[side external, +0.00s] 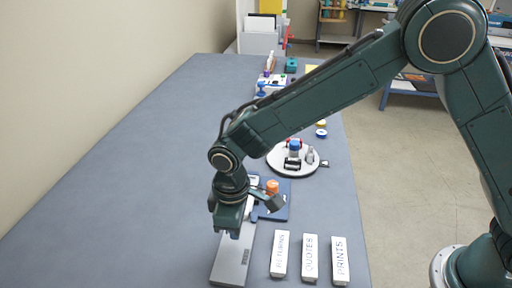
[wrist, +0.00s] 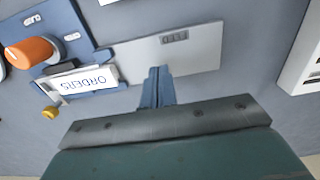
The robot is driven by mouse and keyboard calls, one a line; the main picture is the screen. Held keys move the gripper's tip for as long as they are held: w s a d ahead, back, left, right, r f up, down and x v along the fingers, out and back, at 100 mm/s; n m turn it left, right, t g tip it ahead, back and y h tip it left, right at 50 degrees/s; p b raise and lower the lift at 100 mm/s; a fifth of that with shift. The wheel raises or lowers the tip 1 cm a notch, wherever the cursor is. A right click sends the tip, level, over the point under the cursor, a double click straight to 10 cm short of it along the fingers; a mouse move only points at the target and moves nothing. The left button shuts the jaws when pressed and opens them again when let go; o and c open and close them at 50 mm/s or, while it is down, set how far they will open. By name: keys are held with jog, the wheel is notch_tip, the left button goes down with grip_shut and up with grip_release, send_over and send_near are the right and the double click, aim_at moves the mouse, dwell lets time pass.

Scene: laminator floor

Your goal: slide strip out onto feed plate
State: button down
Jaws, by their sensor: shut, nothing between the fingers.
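My gripper (wrist: 156,82) is shut and empty, its blue fingertips together over the near edge of the grey feed plate (wrist: 200,55). In the side view my gripper (side external: 233,236) is above the feed plate (side external: 231,265); I cannot tell whether the tips touch it. A white strip (wrist: 88,79) marked ORDERS sits in a blue and dark holder at the left end of the plate, left of the fingers. The blue fixture (wrist: 62,22) carries an orange knob (wrist: 30,51). In the side view my wrist partly hides the fixture (side external: 281,208).
White labelled blocks, RETURNS (side external: 280,254), QUOTES (side external: 310,258) and PRINTS (side external: 340,261), lie right of the plate. A round white tray (side external: 279,165) with small items stands behind the fixture. A yellow knob (wrist: 50,113) is near the holder. The bench's left side is clear.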

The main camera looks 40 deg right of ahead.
jog(key=shift+r, duration=1.85)
jog(key=shift+r, duration=0.1)
jog(key=shift+r, duration=2.4)
